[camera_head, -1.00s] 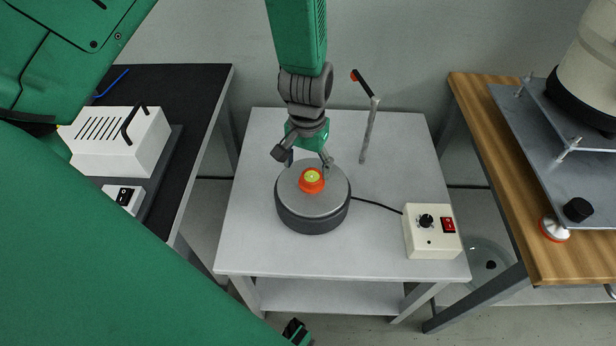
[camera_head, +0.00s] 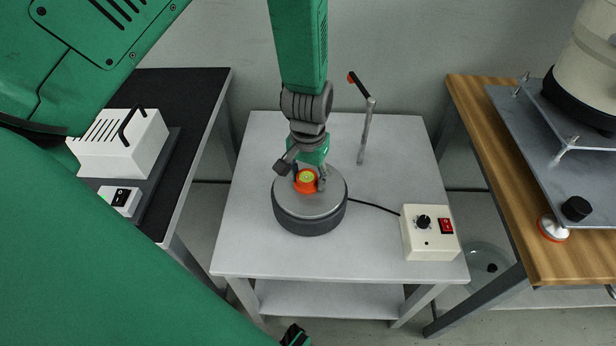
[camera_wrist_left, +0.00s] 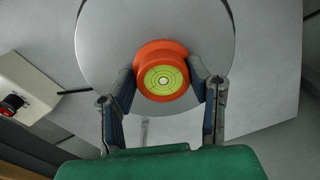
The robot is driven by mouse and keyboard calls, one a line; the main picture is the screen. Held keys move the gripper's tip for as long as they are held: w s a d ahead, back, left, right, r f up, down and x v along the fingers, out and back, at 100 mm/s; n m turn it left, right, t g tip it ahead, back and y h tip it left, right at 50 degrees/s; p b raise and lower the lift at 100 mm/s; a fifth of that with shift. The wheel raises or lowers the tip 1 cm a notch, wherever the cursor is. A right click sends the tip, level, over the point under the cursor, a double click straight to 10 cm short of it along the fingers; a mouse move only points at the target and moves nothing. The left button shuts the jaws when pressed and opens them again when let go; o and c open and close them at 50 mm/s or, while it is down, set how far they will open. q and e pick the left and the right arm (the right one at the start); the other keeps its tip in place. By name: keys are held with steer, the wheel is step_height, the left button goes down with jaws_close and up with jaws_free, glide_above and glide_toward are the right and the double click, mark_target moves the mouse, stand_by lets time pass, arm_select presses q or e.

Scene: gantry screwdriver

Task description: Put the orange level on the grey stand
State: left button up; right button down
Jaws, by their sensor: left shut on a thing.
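The orange level (camera_head: 306,181), with a round yellow-green bubble face, is at the top of a round grey disc with a dark base (camera_head: 311,216). My left gripper (camera_head: 306,180) is shut on the level, a finger on each side. In the left wrist view the level (camera_wrist_left: 163,80) sits between the fingertips (camera_wrist_left: 164,84), with the grey disc (camera_wrist_left: 110,45) behind it. I cannot tell whether the level still touches the disc. A grey plate stand (camera_head: 545,140) on posts stands on the wooden table at the right.
A cable joins the disc to a cream control box (camera_head: 430,233) on the pale table (camera_head: 250,245). A thin upright post (camera_head: 367,130) stands behind. A white device (camera_head: 122,145) is on the black table, left. A cream vessel (camera_head: 590,70) stands on the plate stand.

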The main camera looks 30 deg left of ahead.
arm_select(q)
step_height(320, 180, up, 9)
steer(key=shift+w+f+p, duration=0.1)
steer(key=shift+p, duration=0.9)
steer(key=shift+w+a, duration=0.2)
steer(key=shift+w, duration=0.1)
steer(key=w+a+f+b, duration=0.4)
steer(key=w+a, duration=0.3)
steer(key=w, duration=0.2)
steer(key=b, duration=0.2)
glide_toward(282, 142)
step_height(282, 142, down, 3)
steer(key=shift+d+f+m+b, duration=0.1)
steer(key=shift+m+b, duration=0.2)
steer(key=shift+b, duration=0.5)
steer(key=shift+c, duration=0.2)
steer(key=f+b, duration=0.1)
steer(key=f, duration=0.3)
steer(key=shift+a+f, duration=0.15)
steer(key=shift+a, duration=0.05)
steer(key=shift+o, duration=0.2)
steer(key=shift+d, duration=0.1)
